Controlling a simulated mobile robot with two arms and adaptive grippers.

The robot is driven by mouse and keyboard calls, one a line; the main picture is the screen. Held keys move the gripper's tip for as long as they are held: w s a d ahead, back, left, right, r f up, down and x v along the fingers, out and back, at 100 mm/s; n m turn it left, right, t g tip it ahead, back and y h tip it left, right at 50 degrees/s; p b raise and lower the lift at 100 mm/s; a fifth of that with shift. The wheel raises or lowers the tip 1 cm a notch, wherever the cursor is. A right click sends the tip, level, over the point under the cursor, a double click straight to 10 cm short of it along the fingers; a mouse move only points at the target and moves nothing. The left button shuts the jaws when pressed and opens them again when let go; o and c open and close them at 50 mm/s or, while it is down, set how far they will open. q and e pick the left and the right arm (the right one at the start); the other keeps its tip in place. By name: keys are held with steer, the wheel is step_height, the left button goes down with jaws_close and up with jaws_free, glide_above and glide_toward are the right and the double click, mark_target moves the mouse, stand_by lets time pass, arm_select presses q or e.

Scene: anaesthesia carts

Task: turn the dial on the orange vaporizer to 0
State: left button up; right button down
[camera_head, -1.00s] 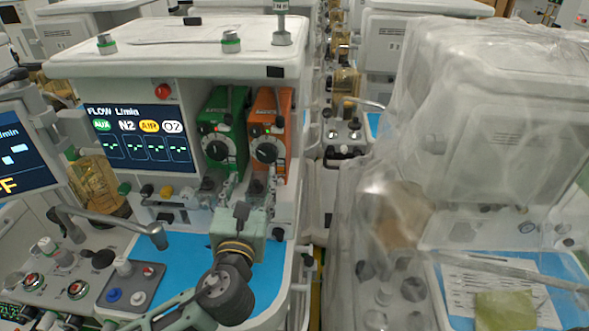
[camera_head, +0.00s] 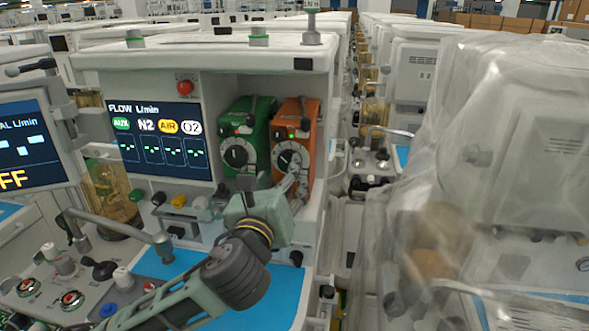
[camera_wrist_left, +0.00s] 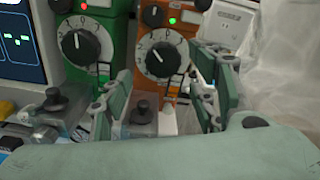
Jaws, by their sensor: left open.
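The orange vaporizer (camera_head: 296,135) stands at the right of the cart's front, beside the green vaporizer (camera_head: 243,137). Its dial (camera_head: 288,160) has a white numbered ring and a black knob; the knob (camera_wrist_left: 164,58) faces me in the left wrist view. My left gripper (camera_head: 287,187) is just below and in front of this dial in the head view. In the wrist view the fingers of my left gripper (camera_wrist_left: 165,95) are spread, with the knob above and beyond the gap between them. No contact shows. The dial's exact reading is too small to tell. My right gripper is out of view.
A flow screen (camera_head: 158,140) is left of the vaporizers, with knobs below it. A plastic-covered machine (camera_head: 520,150) stands to the right across a narrow gap.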

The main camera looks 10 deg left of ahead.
mark_target(287, 163)
arm_select(q)
steer(key=shift+w+p, duration=0.3)
steer(key=shift+w, duration=2.25)
steer(key=c, duration=1.1)
